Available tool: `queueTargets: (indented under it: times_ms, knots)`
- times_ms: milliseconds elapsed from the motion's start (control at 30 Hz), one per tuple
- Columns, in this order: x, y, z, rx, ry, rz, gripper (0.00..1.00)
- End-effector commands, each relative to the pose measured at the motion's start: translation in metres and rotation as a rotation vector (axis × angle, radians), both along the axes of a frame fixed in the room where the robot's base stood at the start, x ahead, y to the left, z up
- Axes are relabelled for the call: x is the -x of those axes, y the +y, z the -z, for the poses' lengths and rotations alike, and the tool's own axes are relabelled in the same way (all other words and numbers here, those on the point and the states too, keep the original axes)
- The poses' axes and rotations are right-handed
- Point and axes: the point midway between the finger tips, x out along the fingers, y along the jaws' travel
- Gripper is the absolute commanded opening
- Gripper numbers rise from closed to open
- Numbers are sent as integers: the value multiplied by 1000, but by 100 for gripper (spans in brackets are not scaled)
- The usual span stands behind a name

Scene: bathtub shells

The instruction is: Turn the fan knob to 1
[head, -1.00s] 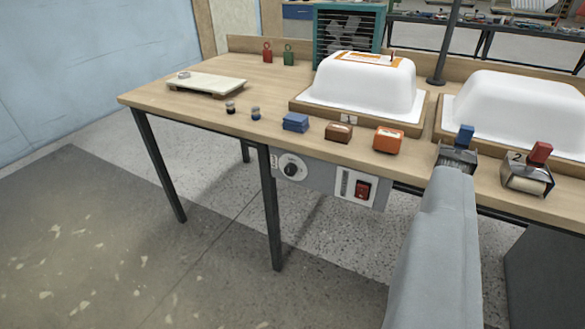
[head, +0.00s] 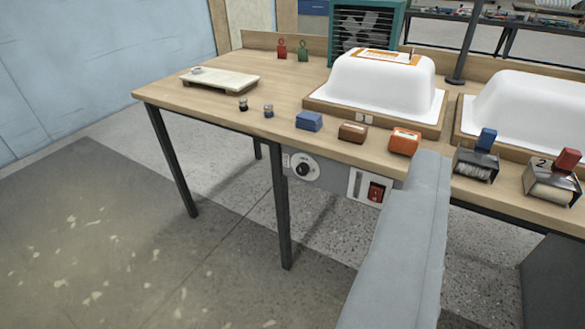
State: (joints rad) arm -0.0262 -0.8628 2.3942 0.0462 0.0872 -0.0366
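The fan knob (head: 303,169) is a small black knob on a round white dial. It sits on a grey panel (head: 330,178) under the front edge of the workbench. The dial marks are too small to read, so I cannot tell its setting. The fan (head: 366,27) is a teal box with a grille at the back of the bench. My gripper is not in view. A grey link of my arm rises from the bottom right, to the right of the knob, and does not cover it.
A red rocker switch (head: 376,191) is right of the knob. The wooden bench (head: 205,97) holds white tub shells (head: 383,82), coloured blocks (head: 404,141), two roller dispensers (head: 475,165) and a pale board (head: 220,82). A dark bench leg (head: 281,215) stands below the knob. Floor at left is clear.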

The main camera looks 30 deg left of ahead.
Motion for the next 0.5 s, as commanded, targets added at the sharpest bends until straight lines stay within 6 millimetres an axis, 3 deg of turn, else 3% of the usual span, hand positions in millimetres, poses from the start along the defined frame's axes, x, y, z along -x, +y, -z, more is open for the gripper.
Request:
queueTargets:
  times_ms: [500]
  knots:
    - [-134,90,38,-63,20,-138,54]
